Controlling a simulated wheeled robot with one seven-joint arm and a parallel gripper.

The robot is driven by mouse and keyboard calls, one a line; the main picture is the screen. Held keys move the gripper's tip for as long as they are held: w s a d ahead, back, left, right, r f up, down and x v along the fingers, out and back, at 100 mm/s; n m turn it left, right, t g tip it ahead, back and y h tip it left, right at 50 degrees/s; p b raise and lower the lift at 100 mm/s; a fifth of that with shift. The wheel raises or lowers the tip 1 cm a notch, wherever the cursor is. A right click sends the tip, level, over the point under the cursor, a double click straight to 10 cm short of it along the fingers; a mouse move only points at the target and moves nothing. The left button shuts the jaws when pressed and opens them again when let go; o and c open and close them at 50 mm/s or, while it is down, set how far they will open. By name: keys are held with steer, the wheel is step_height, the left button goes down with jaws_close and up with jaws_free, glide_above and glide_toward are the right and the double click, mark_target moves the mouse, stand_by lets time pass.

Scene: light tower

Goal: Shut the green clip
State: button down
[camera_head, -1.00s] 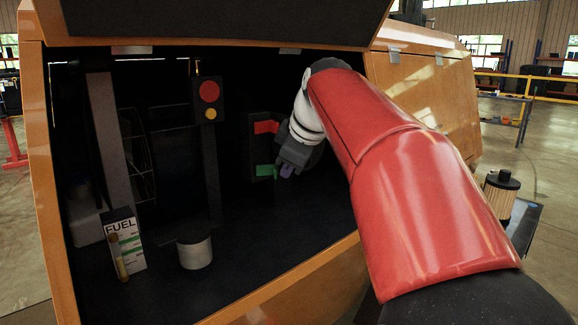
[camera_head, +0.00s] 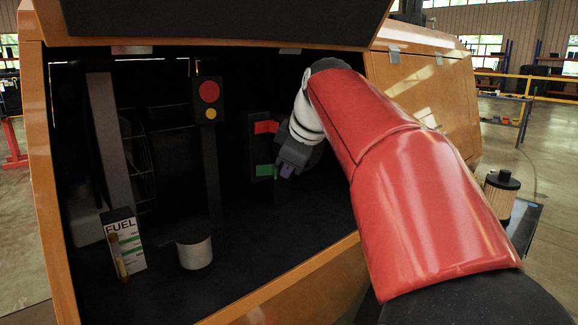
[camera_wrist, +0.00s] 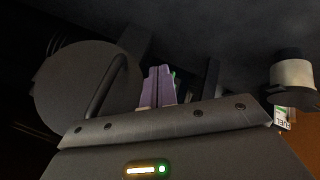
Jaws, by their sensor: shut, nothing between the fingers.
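The green clip (camera_head: 264,170) sits low on a dark upright panel inside the orange cabinet, below a red clip (camera_head: 266,127). My gripper (camera_head: 286,171) is just right of the green clip, at about its height, with its purple fingertips pointing down and left. The fingers are together and empty. In the wrist view my purple fingers (camera_wrist: 158,87) are side by side, and a sliver of the green clip (camera_wrist: 173,74) shows behind their right edge. The fingers hide most of it there. I cannot tell whether they touch it.
A post with a red and a yellow button (camera_head: 208,92) stands left of the panel. A white cylinder (camera_head: 195,253) and a FUEL card (camera_head: 124,240) are on the cabinet floor. The raised lid (camera_head: 220,22) hangs over the opening.

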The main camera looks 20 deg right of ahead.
steer(key=shift+w+a, duration=0.4)
steer(key=shift+a, duration=0.25)
steer(key=shift+r, duration=0.2)
steer(key=p+v, duration=0.1)
steer(key=v, duration=0.6)
steer(key=shift+s+d, duration=0.4)
steer(key=shift+d, duration=0.05)
steer(key=shift+r, duration=0.1)
